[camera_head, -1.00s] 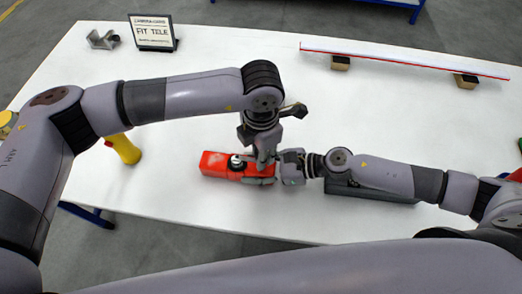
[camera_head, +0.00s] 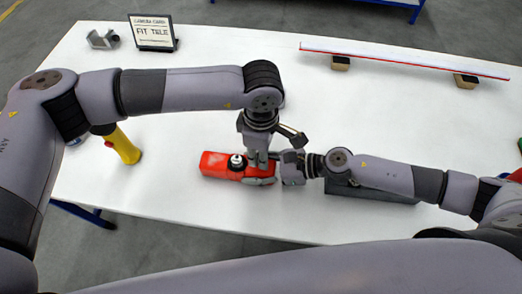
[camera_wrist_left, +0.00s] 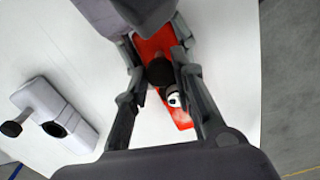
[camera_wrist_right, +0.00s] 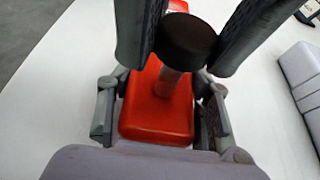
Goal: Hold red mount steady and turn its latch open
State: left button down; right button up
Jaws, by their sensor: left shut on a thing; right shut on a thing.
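The red mount (camera_head: 217,162) lies on the white table, with a round black and white part on top. It also shows in both wrist views (camera_wrist_left: 180,116) (camera_wrist_right: 157,113). Its latch has a dark round knob (camera_wrist_right: 188,38) on a short post; the knob also shows in the left wrist view (camera_wrist_left: 160,72). My left gripper (camera_head: 262,160) reaches down from above and is shut on the latch knob. My right gripper (camera_head: 282,170) comes in from the right and is shut on the right end of the mount, a finger along each side. The finger contacts are partly hidden.
A grey block (camera_head: 372,191) lies under my right forearm. A yellow tool (camera_head: 124,147) stands at left. A sign (camera_head: 153,32) and a metal bracket (camera_head: 103,39) are at the back left; a long strip (camera_head: 405,59) rests on blocks at the back right.

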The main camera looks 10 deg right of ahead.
pick_arm(q)
jog(key=m, duration=0.7)
dwell(0.6)
jog(key=c, duration=1.3)
grip_release()
jog(key=shift+c, duration=0.2)
jog(key=shift+r, duration=0.1)
notch_tip(320, 180, up, 12)
